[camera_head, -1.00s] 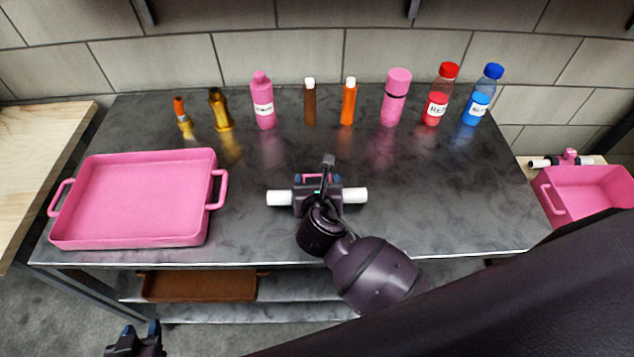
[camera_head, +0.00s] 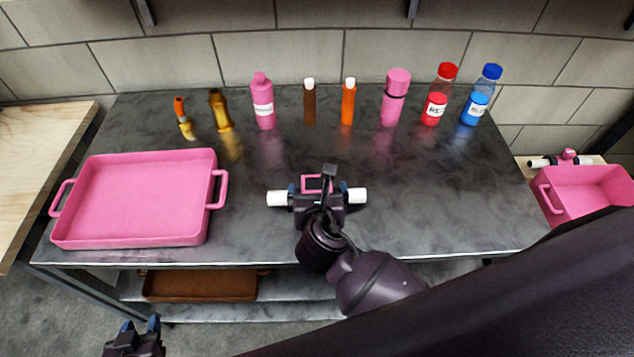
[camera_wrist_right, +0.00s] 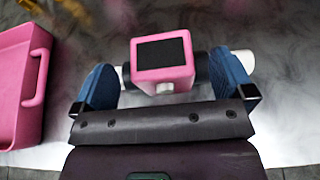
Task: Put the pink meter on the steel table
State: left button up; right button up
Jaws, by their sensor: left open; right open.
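The pink meter (camera_head: 318,178) has a dark square screen and a horizontal pipe with white ends. It appears to rest on the steel table (camera_head: 420,205), near the middle of its front part; its underside is hidden. My right gripper (camera_head: 317,189) is open at the meter, with its blue fingers apart on either side of the pink body. In the right wrist view the meter (camera_wrist_right: 163,58) stands between the spread fingers, with visible gaps to both. My left gripper (camera_head: 138,328) is open and empty, low in front of the table.
A pink tray (camera_head: 214,190) is on the table's left. Several bottles and tubes, including a pink bottle (camera_head: 263,100) and a blue-capped bottle (camera_head: 480,95), line the back. A second pink meter (camera_head: 568,157) lies by a pink bin (camera_head: 590,190) at right. The table's right front is clear.

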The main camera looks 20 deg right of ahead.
jog(key=v, duration=0.8)
jog(key=shift+s+p, duration=0.15)
jog(key=shift+p, duration=0.2)
